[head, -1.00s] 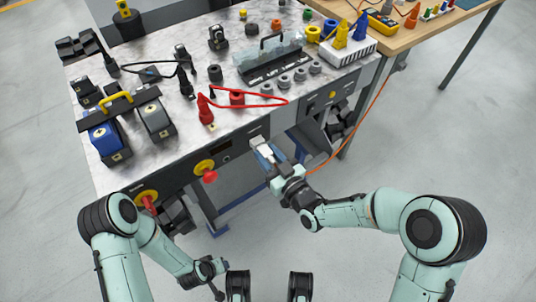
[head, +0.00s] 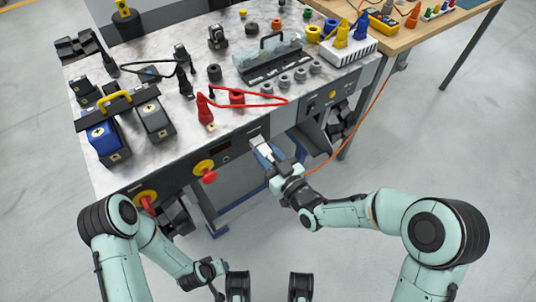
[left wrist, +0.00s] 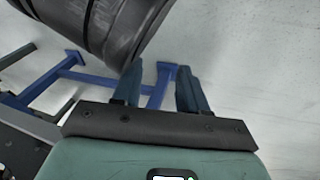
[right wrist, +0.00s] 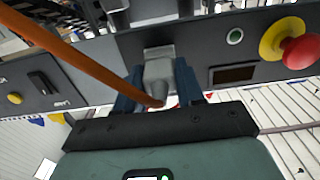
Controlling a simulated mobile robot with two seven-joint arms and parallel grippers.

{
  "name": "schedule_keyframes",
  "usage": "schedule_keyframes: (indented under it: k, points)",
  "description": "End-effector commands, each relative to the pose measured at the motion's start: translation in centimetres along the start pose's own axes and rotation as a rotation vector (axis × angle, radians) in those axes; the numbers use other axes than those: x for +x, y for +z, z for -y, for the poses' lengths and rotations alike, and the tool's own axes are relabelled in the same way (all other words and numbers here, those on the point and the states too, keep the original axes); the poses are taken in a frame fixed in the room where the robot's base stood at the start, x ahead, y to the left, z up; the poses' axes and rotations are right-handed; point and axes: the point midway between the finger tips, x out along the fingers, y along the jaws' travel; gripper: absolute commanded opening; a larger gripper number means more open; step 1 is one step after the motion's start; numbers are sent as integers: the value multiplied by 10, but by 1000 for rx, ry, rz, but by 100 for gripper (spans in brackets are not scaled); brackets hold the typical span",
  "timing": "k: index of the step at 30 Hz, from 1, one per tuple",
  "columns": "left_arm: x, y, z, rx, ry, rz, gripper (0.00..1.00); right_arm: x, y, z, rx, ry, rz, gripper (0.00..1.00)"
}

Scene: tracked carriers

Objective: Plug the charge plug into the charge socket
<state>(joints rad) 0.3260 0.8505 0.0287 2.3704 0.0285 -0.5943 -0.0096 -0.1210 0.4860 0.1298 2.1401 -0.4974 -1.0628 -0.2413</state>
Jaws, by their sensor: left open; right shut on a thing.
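The charge plug (right wrist: 160,77) is a grey block with an orange cable. My right gripper (right wrist: 158,88) is shut on it, a blue finger on each side. The plug's front is right at the charge socket (right wrist: 158,51), a pale grey fitting on the dark front panel; I cannot tell how deep it sits. In the head view the right gripper (head: 270,157) holds the light plug (head: 263,147) against the bench's front panel. My left gripper (left wrist: 158,88) is open and empty, away from the bench, low in the head view.
A red knob on a yellow plate (right wrist: 283,42) and a green button (right wrist: 235,36) are on the panel beside the socket. The orange cable (head: 361,120) runs up to the wooden table at the right. The marble bench top (head: 130,75) is crowded. Floor in front is clear.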

Motion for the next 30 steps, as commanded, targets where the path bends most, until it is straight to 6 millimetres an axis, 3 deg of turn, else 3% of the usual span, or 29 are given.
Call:
schedule_keyframes:
  k: [2, 3, 5, 17, 26, 30]
  points:
    - [2, 0, 0, 0, 0, 0, 43, 2, 0, 0, 0, -1, -2, 6]
    - [1, 0, 0, 0, 0, 0, 43, 2, 0, 0, 0, -1, -1, 51]
    - [1, 0, 0, 0, 0, 0, 43, 2, 0, 0, 0, -1, -1, 67]
    - [1, 6, 5, -5, -9, 20, 43, 2, 0, 0, 0, -1, 0, 67]
    - [2, 57, 39, -48, -81, 180, 43, 2, 0, 0, 0, -1, -1, 67]
    - [-5, 48, 32, -41, -69, 154, 43, -32, -1, 0, 1, 2, 3, 67]
